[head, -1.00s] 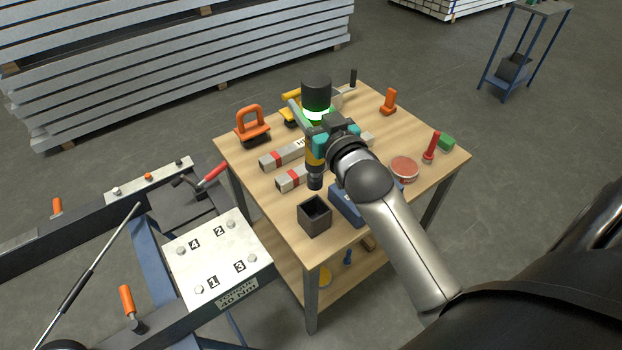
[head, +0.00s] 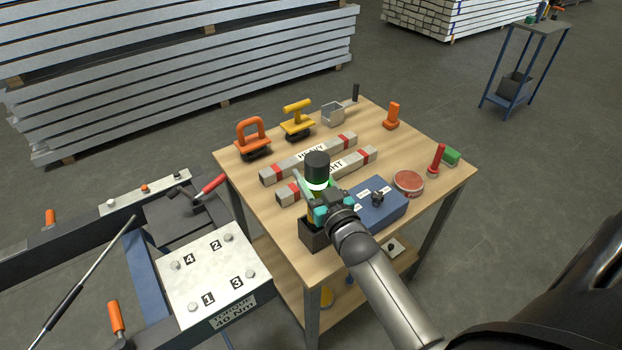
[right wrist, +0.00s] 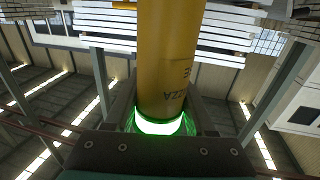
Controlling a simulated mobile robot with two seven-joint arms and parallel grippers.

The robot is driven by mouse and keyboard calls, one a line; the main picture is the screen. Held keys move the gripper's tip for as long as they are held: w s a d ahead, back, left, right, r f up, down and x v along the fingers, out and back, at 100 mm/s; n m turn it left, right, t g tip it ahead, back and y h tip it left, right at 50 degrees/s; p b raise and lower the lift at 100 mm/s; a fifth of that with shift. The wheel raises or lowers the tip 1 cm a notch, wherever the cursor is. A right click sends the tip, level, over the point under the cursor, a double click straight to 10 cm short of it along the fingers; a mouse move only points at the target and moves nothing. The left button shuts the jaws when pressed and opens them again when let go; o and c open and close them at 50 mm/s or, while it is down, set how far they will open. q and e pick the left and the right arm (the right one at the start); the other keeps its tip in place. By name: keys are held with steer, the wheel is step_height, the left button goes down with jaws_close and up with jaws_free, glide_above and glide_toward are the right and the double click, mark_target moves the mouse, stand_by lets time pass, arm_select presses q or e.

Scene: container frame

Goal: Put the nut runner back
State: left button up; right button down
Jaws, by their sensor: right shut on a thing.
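The nut runner (head: 317,164) is upright, with a black top and a glowing green ring. Its yellow body (right wrist: 170,60) fills the middle of the right wrist view. My right gripper (head: 324,212) is shut around that body. The nut runner is at the dark square holder (head: 313,238) near the table's front corner. Its lower end is hidden by the holder and gripper, so I cannot tell whether it rests on the bottom. My left gripper is not in view.
A blue case (head: 377,208) stands close to the right of the holder on the wooden table (head: 440,185). Bars marked HEAVY (head: 312,155) and LIGHT (head: 340,166) lie behind. A torque plate with numbered bolts (head: 208,262) stands left of the table.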

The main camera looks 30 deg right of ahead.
steer(key=shift+w, duration=0.1)
stand_by(0.3)
steer(key=shift+c, duration=1.2)
jaws_free()
steer(key=shift+f, duration=0.25)
steer(key=shift+r, duration=0.1)
steer(key=s+a, duration=0.1)
steer(key=s, duration=1.1)
steer(key=shift+a+p, duration=0.2)
steer(key=shift+p, duration=0.2)
